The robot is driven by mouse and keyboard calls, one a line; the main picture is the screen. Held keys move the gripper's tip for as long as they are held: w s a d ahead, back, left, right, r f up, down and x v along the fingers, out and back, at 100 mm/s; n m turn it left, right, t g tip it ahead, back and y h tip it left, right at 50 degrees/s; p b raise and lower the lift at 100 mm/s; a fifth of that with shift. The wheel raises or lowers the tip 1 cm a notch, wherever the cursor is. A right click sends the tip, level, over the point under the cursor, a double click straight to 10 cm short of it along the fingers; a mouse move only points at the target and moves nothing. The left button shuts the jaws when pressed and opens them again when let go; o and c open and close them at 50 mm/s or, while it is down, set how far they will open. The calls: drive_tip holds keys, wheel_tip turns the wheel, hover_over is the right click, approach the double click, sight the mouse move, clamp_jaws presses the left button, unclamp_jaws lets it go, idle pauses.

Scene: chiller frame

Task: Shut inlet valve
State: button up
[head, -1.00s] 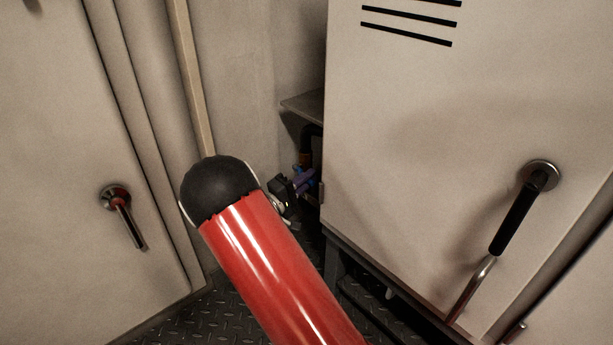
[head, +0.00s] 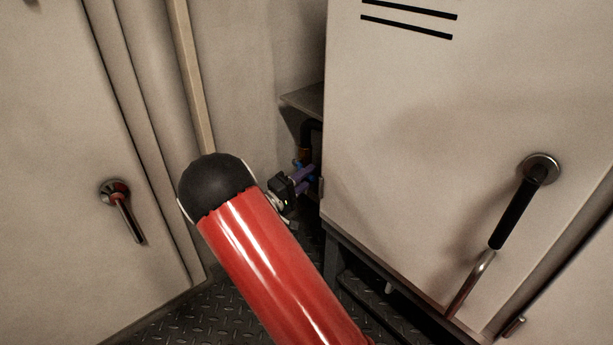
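My gripper (head: 303,178) is small in the head view, beyond the end of my red and black arm. Its dark body with a small green light shows, with purple finger-like parts reaching right into the gap beside the cabinet. Small blue parts (head: 297,164), perhaps the inlet valve's handle, show right at the fingers, below a dark bent pipe (head: 311,131) with a brownish fitting. I cannot tell whether the fingers touch or hold the blue parts, or how far the handle is turned. The cabinet edge hides part of this area.
A beige cabinet (head: 420,130) with vents and a black-handled lever (head: 514,215) stands close on the right. A grey shelf edge (head: 303,100) juts out above the pipe. A door with a handle (head: 124,212) is on the left. Dark tread-plate floor (head: 215,310) lies below.

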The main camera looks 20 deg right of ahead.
drive_tip(key=shift+r, duration=0.1)
drive_tip(key=v, duration=0.8)
drive_tip(key=shift+p, duration=0.35)
drive_tip(key=shift+d, duration=0.1)
